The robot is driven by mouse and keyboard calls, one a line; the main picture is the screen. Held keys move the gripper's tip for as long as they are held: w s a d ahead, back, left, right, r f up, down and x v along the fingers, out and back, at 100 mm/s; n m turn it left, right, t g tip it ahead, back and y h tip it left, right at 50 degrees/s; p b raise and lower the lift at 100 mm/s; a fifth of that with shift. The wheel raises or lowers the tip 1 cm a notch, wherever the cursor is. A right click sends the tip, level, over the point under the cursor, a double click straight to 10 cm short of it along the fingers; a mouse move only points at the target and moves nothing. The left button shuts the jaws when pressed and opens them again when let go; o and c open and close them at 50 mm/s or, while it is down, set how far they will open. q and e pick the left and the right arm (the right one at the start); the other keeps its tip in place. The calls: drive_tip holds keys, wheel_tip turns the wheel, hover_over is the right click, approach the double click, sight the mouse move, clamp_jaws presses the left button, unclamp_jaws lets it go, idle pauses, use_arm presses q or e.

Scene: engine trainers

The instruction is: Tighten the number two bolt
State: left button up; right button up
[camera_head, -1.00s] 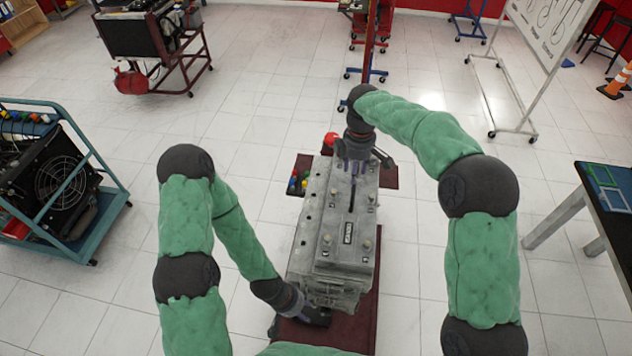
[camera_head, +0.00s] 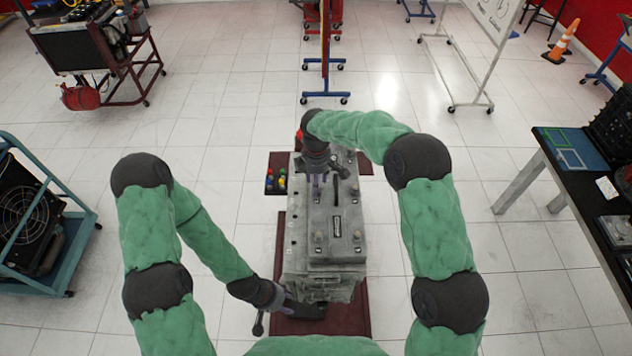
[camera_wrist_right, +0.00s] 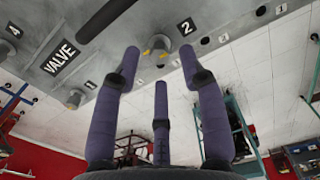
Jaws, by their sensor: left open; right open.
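The grey engine block (camera_head: 335,235) stands on a dark red stand, with several bolts on its top. In the right wrist view, a pale bolt (camera_wrist_right: 157,45) with yellow marks sits beside the printed label 2 (camera_wrist_right: 186,26) on the grey engine surface. My right gripper (camera_head: 318,178) hangs over the far left part of the engine top. In its wrist view its purple fingers (camera_wrist_right: 160,75) are spread and empty, with the number two bolt just beyond and between them. My left gripper (camera_head: 305,308) is low at the engine's near left end, its fingertips partly hidden.
A dark red stand (camera_head: 347,318) shows around the engine base. Several coloured knobs (camera_head: 276,180) sit at its far left. A blue cart (camera_head: 35,225) with a fan is at the left, and a black table (camera_head: 575,170) at the right. White floor lies between.

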drive_tip(key=shift+d+f, duration=0.15)
drive_tip(key=shift+f, duration=0.9)
clamp_jaws()
